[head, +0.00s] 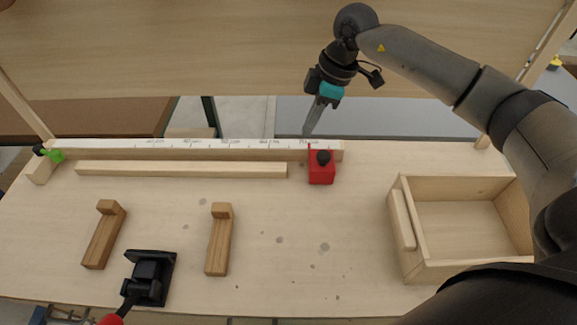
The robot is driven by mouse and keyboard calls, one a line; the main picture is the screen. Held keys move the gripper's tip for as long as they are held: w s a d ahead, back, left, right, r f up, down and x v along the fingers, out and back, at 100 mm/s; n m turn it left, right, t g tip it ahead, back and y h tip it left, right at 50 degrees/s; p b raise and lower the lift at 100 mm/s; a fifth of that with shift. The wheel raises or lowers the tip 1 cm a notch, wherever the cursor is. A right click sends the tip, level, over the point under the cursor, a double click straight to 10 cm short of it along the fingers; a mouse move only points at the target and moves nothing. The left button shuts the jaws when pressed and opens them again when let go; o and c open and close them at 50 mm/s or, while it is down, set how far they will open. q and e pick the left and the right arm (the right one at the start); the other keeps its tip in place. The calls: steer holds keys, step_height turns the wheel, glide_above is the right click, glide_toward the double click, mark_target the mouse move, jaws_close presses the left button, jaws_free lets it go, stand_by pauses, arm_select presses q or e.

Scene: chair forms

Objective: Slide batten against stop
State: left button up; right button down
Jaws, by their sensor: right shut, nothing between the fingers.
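The batten (180,170) is a long pale wooden strip lying on the workbench, along the front of the fence (200,152), which carries a white scale. The stop (321,168) is a red block with a black knob at the right part of the fence. A short gap shows between the batten's right end and the stop. My right gripper (307,132) is shut and empty, pointing down behind the fence near the stop, apart from the batten. My left gripper is not in view.
Two brown wooden blocks (104,236) (219,242) and a black clamp with a red handle (150,277) sit at the front left. An open wooden box (412,262) stands at the right. A green piece (53,155) is at the fence's left end. The front middle is clear.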

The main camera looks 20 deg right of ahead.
step_height(320, 180, down, 3)
steer(key=b, duration=0.5)
glide_toward(290, 175)
steer(key=x, duration=0.5)
steer(key=shift+a+f, duration=0.15)
steer(key=shift+f, duration=0.15)
steer(key=shift+a+f, duration=0.1)
steer(key=shift+f, duration=0.3)
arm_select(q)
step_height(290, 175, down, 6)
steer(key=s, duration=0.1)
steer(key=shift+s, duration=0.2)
